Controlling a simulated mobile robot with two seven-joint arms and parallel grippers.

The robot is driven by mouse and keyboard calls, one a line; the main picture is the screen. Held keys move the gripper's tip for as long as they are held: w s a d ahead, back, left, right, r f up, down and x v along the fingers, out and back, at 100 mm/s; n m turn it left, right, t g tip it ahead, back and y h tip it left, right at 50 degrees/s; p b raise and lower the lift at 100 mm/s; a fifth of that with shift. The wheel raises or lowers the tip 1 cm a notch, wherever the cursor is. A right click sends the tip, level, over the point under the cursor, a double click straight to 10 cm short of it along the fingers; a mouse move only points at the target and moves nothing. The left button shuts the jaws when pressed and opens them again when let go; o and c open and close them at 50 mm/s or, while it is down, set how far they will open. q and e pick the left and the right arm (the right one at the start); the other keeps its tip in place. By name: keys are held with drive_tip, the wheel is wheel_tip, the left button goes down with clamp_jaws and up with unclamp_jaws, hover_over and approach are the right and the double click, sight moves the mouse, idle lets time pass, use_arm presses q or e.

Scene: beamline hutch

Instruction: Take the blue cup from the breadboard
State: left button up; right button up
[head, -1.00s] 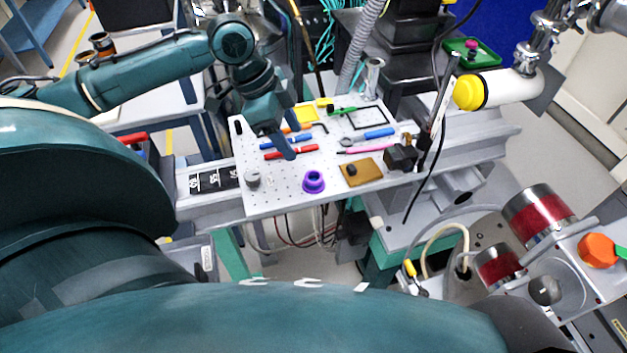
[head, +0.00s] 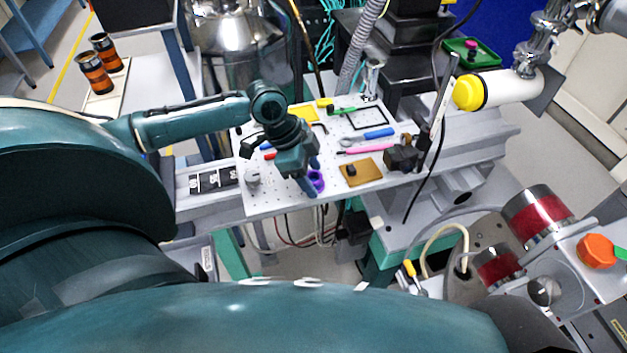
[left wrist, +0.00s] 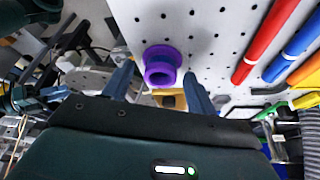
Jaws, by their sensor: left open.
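The cup (head: 317,181) looks violet-blue and stands near the front edge of the white perforated breadboard (head: 284,201). In the left wrist view the cup (left wrist: 162,57) shows its round flanged rim. My left gripper (head: 313,177) is open, pointing down over the cup and partly hiding it in the head view. In the left wrist view the cup lies between the lines of the two fingers (left wrist: 159,72), at or just beyond their tips. I cannot tell whether they touch it. My right gripper is out of view.
Red and blue pens (left wrist: 262,42) show in the wrist view.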

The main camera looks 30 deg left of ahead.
use_arm(q)
drive_tip(key=c, duration=1.1)
